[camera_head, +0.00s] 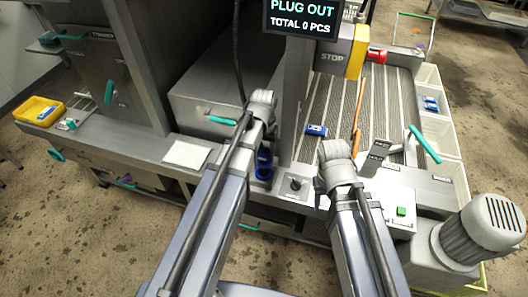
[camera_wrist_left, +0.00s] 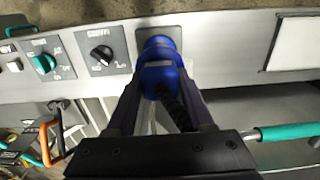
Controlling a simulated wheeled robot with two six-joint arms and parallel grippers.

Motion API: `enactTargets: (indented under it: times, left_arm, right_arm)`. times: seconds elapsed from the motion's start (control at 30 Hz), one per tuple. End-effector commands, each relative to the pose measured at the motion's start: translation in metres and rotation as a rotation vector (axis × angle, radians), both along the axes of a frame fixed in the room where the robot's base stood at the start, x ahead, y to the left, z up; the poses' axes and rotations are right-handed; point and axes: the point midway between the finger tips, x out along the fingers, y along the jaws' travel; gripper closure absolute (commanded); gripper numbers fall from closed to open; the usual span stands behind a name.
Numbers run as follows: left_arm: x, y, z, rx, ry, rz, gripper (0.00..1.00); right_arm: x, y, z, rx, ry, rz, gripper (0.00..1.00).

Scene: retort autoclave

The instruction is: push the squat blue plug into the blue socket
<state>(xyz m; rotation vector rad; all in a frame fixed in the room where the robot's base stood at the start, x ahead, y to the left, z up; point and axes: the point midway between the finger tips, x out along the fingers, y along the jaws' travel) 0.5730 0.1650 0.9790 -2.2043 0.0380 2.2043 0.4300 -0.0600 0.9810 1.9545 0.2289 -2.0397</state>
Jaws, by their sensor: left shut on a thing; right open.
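The squat blue plug (camera_wrist_left: 163,78) is between the fingers of my left gripper (camera_wrist_left: 160,90) in the left wrist view, with a dark cable trailing from its near end. The blue socket (camera_wrist_left: 157,42) is on the front panel just beyond the plug, in line with it. They look close together or touching; I cannot tell how deep the plug sits. In the head view, blue plug and socket parts (camera_head: 264,165) show just right of my left arm, partly hidden by it. My right gripper (camera_head: 337,172) is open and empty near the panel's right part, its fingers hard to make out.
A screen (camera_head: 302,17) reads "PLUG OUT". A black rotary knob (camera_wrist_left: 102,54) and a teal knob (camera_wrist_left: 44,62) are beside the socket. A blue part (camera_head: 316,130) lies on the conveyor (camera_head: 345,95). A yellow tray (camera_head: 38,110) stands at far left.

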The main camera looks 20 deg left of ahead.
Motion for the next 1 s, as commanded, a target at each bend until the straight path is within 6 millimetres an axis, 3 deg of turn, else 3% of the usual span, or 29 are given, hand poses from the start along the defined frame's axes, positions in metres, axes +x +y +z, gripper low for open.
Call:
enactTargets:
  times: [0.43,1.0]
  left_arm:
    - [0.000,0.000,-0.042,0.000,0.000,0.000,0.97]
    - [0.000,0.000,-0.045,0.000,0.000,0.000,0.97]
  right_arm:
    - [0.000,0.000,-0.042,0.000,0.000,-0.001,0.50]
    - [0.000,0.000,-0.045,0.000,0.000,-0.001,0.50]
